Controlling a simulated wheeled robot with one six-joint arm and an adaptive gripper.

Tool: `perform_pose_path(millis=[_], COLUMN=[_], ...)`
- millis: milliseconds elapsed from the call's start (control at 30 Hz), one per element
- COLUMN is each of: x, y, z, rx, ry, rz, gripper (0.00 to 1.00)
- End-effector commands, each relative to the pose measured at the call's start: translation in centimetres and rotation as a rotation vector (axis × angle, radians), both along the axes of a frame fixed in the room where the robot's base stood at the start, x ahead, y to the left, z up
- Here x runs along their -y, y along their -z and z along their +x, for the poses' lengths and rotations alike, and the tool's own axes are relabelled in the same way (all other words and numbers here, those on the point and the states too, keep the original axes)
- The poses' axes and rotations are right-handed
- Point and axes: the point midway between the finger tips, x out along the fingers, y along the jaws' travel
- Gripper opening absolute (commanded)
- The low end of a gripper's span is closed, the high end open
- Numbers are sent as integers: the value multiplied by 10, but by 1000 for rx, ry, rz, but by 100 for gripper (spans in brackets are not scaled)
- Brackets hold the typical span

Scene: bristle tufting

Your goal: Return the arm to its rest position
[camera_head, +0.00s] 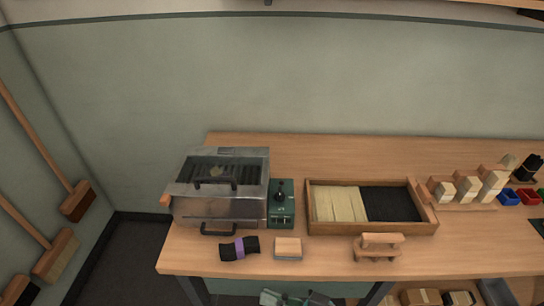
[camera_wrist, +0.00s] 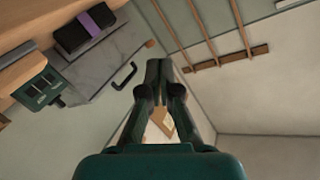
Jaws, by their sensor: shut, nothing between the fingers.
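My gripper (camera_wrist: 158,70) points away from the wrist camera, its two dark fingers together with nothing between them. It is clear of any object in the wrist view. The grey metal machine (camera_wrist: 100,75) lies up and left of the fingertips in that view, with its black handle close to them in the picture. In the head view a small grey-green shape shows at the bottom edge below the bench front; I cannot tell whether it is part of my arm.
On the wooden bench (camera_head: 330,262) stand the metal machine (camera_head: 238,208), a green control box (camera_head: 282,215), a divided tray (camera_head: 432,222), a black and purple bundle (camera_head: 239,248), a wooden block (camera_head: 288,248) and a small wooden stand (camera_head: 378,247). Brooms (camera_head: 77,201) hang on the left wall.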

Motion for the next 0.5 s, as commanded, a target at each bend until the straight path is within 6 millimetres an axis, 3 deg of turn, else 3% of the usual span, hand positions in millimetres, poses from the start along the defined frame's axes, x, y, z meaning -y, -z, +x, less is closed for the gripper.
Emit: perform_pose_path(millis=[200,500], x=[34,100], y=[62,110], z=[-25,-85], rx=[-135,-186], ry=[300,666], rz=[-82,-236], gripper=[0,0])
